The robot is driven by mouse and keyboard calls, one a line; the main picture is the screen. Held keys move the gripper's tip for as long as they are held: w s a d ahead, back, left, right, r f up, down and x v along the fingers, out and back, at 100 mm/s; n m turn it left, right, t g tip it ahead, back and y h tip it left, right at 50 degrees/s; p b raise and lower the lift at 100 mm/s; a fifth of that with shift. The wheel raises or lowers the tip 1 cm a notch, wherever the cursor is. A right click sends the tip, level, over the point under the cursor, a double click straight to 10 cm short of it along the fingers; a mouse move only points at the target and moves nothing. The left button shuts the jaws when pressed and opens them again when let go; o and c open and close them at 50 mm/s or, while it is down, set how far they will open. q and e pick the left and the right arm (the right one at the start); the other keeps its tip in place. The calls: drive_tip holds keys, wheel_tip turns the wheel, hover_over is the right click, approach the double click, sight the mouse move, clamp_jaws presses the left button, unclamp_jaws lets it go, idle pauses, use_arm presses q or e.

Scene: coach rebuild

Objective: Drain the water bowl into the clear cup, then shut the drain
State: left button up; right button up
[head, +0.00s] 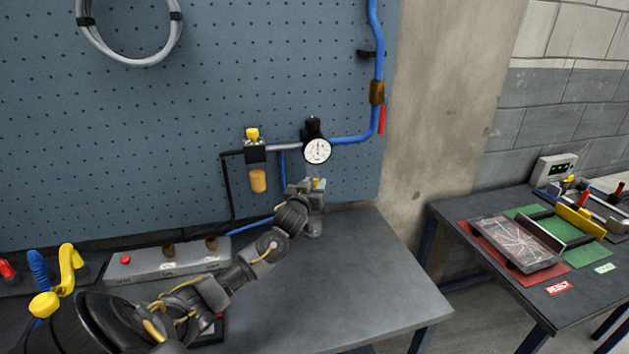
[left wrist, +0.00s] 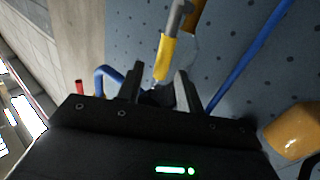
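My left gripper (head: 314,190) is raised at the pegboard, just below the round gauge. In the left wrist view its two fingers (left wrist: 159,88) stand apart, with a yellow lever (left wrist: 163,58) on a grey stem showing between or just beyond them. I cannot tell if they touch it. Water levels cannot be told. My right gripper is not in view.
The gauge (head: 317,151) and blue pipe (head: 377,60) are on the pegboard. A grey box (head: 168,262) with a red button and coloured handles stand at the bench's left. The bench (head: 385,275) is clear at right. A second table (head: 505,268) holds trays.

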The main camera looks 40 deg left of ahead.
use_arm(q)
drive_tip(key=shift+w+a+f, duration=0.1)
drive_tip(key=shift+w+a, duration=0.05)
drive_tip(key=shift+w, duration=0.25)
drive_tip(key=shift+s, duration=0.1)
drive_tip(key=shift+c, duration=0.4)
clamp_jaws()
